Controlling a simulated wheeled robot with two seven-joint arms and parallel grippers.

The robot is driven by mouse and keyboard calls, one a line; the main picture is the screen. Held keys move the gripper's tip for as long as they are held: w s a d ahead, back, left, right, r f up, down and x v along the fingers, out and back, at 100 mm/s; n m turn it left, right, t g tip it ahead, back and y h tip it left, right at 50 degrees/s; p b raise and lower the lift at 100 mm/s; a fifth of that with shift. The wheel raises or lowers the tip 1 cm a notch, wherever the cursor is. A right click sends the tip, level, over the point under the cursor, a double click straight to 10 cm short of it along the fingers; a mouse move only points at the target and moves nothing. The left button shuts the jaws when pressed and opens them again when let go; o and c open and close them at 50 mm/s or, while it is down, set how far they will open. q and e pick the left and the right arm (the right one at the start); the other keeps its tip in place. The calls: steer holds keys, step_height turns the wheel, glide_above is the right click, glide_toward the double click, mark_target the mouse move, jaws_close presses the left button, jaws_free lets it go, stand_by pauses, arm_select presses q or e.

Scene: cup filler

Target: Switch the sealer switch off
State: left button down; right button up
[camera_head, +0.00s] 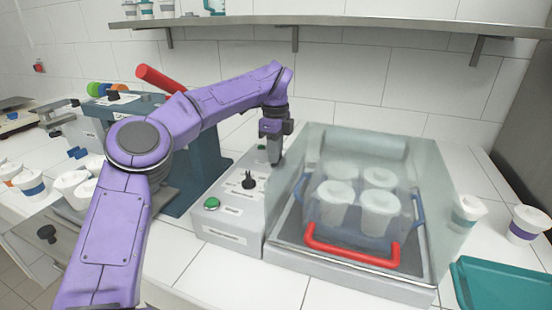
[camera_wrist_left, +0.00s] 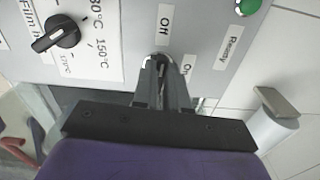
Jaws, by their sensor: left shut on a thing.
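The sealer (camera_head: 225,232) has a grey control panel, which also shows in the wrist view (camera_wrist_left: 205,20). My left gripper (camera_head: 274,152) reaches down to the rear of this panel. In the wrist view its fingertips (camera_wrist_left: 160,62) are closed together on the sealer switch (camera_wrist_left: 158,57), between the "Off" and "On" labels. The fingers hide most of the switch, so I cannot tell its position. A black temperature knob (camera_wrist_left: 62,35) sits to the left. A green lamp (camera_wrist_left: 248,6) sits by the "Ready" label. My right gripper is in neither view.
A clear hood (camera_head: 440,180) covers several white cups (camera_head: 380,212) beside the panel, with a red handle (camera_head: 350,255) in front. A green button (camera_head: 211,203) is at the panel's front. A shelf (camera_head: 350,22) runs above. A teal tray (camera_head: 495,285) lies at right.

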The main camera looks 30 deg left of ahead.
arm_select(q)
steer(key=shift+s+a+f+n+b, duration=0.1)
steer(key=shift+a+f+n+b, duration=0.05)
steer(key=shift+f+n+b, duration=0.2)
steer(key=shift+r, duration=0.1)
steer(key=c, duration=1.2)
jaws_free()
steer(key=shift+a, duration=0.1)
steer(key=shift+o, duration=0.2)
steer(key=shift+s+a, duration=0.1)
steer(key=shift+a, duration=0.05)
steer(key=shift+d+r, duration=0.25)
steer(key=shift+r, duration=0.1)
step_height(320, 180, up, 10)
steer(key=p, duration=0.3)
steer(key=shift+a, duration=0.2)
steer(key=shift+p, duration=0.35)
